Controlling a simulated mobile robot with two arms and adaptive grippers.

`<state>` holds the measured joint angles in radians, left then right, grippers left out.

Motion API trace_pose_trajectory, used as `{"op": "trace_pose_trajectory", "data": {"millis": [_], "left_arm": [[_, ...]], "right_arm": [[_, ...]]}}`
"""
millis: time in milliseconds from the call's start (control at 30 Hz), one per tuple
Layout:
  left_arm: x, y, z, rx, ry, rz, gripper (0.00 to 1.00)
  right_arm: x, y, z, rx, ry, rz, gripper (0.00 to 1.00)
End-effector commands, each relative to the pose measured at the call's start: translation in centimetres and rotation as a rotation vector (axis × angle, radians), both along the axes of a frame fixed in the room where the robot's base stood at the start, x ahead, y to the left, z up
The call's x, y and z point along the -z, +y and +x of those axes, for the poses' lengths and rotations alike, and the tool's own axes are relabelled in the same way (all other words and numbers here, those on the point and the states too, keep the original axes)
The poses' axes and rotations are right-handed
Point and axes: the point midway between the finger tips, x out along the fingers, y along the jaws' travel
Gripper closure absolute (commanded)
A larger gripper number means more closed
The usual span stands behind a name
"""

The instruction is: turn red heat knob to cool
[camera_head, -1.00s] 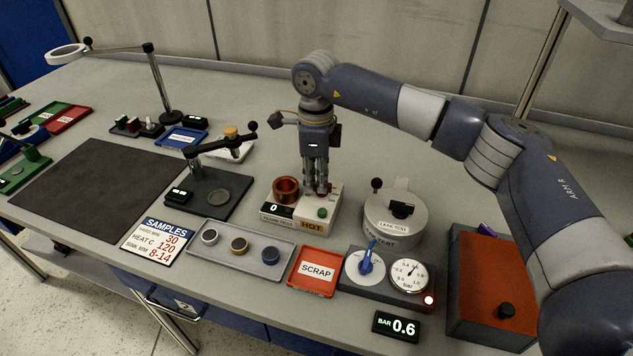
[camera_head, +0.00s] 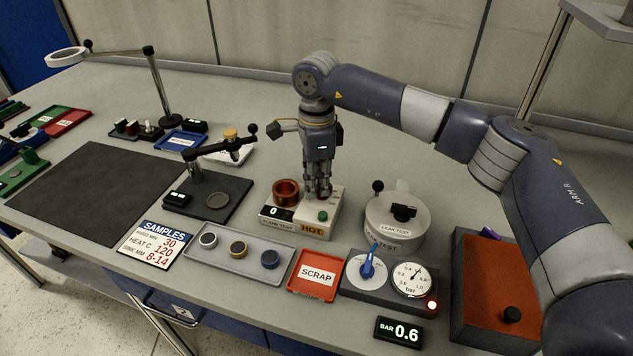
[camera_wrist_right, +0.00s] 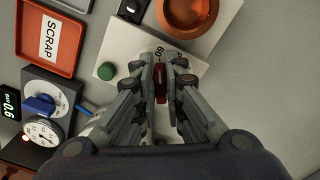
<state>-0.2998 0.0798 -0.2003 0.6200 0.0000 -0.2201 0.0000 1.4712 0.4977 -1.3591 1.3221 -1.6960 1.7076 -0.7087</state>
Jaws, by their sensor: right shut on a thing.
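The heat tester is a pale box with a copper-coloured cup (camera_head: 286,190), a display reading 0 (camera_head: 276,212), an orange HOT label (camera_head: 312,230) and a green button (camera_head: 323,215). My right gripper (camera_head: 319,193) points straight down onto the top of this box, beside the cup. In the right wrist view my right gripper (camera_wrist_right: 161,84) is shut on the red knob (camera_wrist_right: 161,82), with a finger on each side. Part of a printed scale, "60", shows by the knob. The fingers hide most of the dial. My left gripper is not in view.
The lidded leak test pot (camera_head: 396,222) stands close to the right of the box. In front are the red SCRAP tray (camera_head: 304,288), a grey tray (camera_head: 222,262) with rings, and a blue-handled valve (camera_head: 368,268) with a gauge. A clamp stand (camera_head: 235,190) is on the left.

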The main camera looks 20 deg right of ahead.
Motion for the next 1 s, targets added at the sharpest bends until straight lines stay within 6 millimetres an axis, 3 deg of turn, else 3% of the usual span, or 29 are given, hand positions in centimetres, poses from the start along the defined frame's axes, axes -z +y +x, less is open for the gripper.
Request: {"op": "trace_pose_trajectory", "data": {"millis": [133, 167, 233, 533, 667, 1000], "left_arm": [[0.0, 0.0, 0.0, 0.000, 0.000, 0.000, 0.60], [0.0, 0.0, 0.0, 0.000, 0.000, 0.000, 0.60], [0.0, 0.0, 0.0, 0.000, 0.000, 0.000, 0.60], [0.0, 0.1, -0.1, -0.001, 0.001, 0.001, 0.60], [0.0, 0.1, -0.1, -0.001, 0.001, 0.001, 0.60], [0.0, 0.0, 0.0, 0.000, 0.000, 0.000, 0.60]], "right_arm": [[-0.3, 0.0, 0.2, -0.002, -0.007, 0.001, 1.00], [-0.3, 0.0, 0.2, -0.001, -0.007, 0.000, 0.83], [-0.2, 0.0, 0.1, -0.001, -0.006, 0.000, 0.70], [-0.1, 0.0, 0.1, 0.000, -0.002, 0.000, 0.70], [-0.9, 0.0, 0.1, 0.000, -0.004, 0.001, 0.70], [-7.7, 0.0, 0.1, 0.000, -0.007, 0.001, 0.70]]}}
